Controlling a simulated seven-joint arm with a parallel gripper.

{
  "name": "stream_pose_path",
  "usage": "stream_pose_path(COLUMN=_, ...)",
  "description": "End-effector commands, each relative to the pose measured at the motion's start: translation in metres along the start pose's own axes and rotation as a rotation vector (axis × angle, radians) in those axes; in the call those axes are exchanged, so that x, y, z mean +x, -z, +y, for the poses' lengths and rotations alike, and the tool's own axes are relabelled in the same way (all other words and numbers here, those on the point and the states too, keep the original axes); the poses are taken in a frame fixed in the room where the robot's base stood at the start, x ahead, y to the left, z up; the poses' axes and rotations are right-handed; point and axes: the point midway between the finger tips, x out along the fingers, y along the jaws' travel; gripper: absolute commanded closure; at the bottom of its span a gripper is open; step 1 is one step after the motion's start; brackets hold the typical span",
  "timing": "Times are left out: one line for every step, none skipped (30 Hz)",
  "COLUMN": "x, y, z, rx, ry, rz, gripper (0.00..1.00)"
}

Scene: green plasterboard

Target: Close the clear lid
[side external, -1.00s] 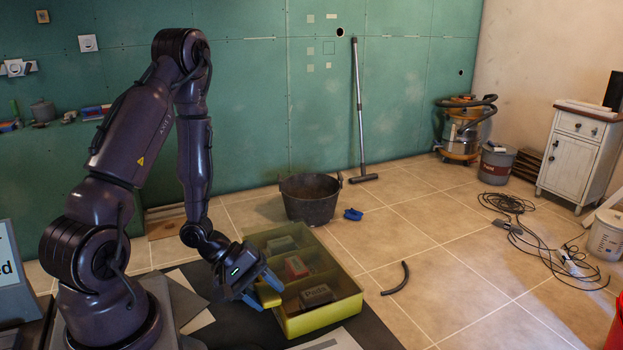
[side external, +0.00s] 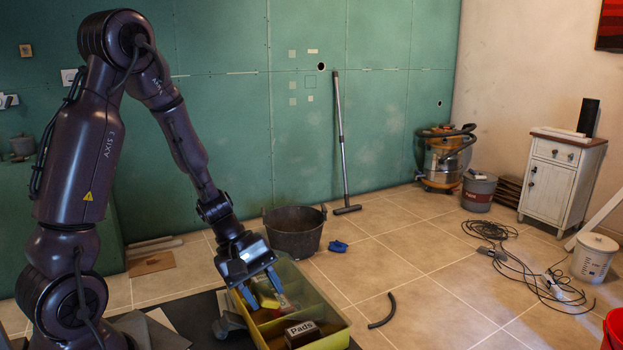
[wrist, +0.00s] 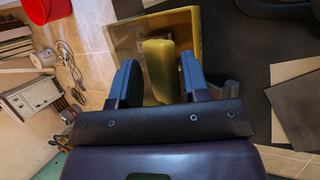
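A yellow compartment box (side external: 338,312) lies on a dark mat; a dark item labelled "Pads" (side external: 303,335) sits in its near compartment. In the wrist view, the yellow box rim (wrist: 197,30) shows beyond the fingers. I cannot clearly make out the clear lid or its angle. My gripper (side external: 262,289) is over the box's left side, fingers pointing down. A yellow block-like piece (side external: 267,299) is between the fingers; it also shows in the wrist view (wrist: 158,68). The fingers (wrist: 160,80) are apart, with a gap visible on the left; contact on the right is unclear.
A grey piece (side external: 228,324) is beside the box's left side. A black bucket (side external: 295,232) stands behind the box, with a blue item (side external: 338,246) near it. A dark curved tube (side external: 384,312) lies on the tiles to the right.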

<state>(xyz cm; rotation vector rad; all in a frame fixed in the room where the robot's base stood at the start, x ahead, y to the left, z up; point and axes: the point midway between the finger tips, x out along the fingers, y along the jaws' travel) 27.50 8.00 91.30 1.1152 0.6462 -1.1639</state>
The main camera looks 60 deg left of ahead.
Motion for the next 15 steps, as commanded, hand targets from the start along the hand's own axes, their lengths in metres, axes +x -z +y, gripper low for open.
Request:
stream_pose_path(x=-0.002, y=-0.001, z=0.004, rx=0.000, ry=0.015, rz=0.003, gripper=0.58)
stream_pose_path(x=-0.004, y=-0.002, z=0.007, rx=-0.002, ry=0.024, rz=0.001, gripper=0.58)
stream_pose_path(x=-0.005, y=-0.003, z=0.010, rx=-0.010, ry=0.038, rz=0.001, gripper=0.58)
stream_pose_path(x=-0.007, y=-0.003, z=0.013, rx=-0.013, ry=0.048, rz=0.002, gripper=0.58)
stream_pose_path(x=-0.009, y=-0.004, z=0.017, rx=-0.015, ry=0.051, rz=0.003, gripper=0.58)
stream_pose_path(x=-0.014, y=-0.005, z=0.025, rx=-0.015, ry=0.048, rz=0.003, gripper=0.58)
stream_pose_path(x=-0.016, y=-0.006, z=0.031, rx=-0.015, ry=0.047, rz=0.003, gripper=0.58)
stream_pose_path(x=-0.018, y=-0.007, z=0.036, rx=-0.015, ry=0.048, rz=0.003, gripper=0.58)
stream_pose_path(x=-0.021, y=-0.008, z=0.044, rx=-0.016, ry=0.048, rz=0.002, gripper=0.58)
stream_pose_path(x=-0.022, y=-0.009, z=0.049, rx=-0.016, ry=0.048, rz=0.003, gripper=0.58)
stream_pose_path(x=-0.024, y=-0.010, z=0.055, rx=-0.017, ry=0.049, rz=0.002, gripper=0.58)
stream_pose_path(x=-0.026, y=-0.011, z=0.062, rx=-0.017, ry=0.049, rz=0.002, gripper=0.58)
stream_pose_path(x=-0.027, y=-0.011, z=0.069, rx=-0.017, ry=0.048, rz=0.002, gripper=0.58)
stream_pose_path(x=-0.029, y=-0.012, z=0.074, rx=-0.018, ry=0.049, rz=0.001, gripper=0.58)
stream_pose_path(x=-0.029, y=-0.012, z=0.082, rx=-0.018, ry=0.049, rz=0.002, gripper=0.58)
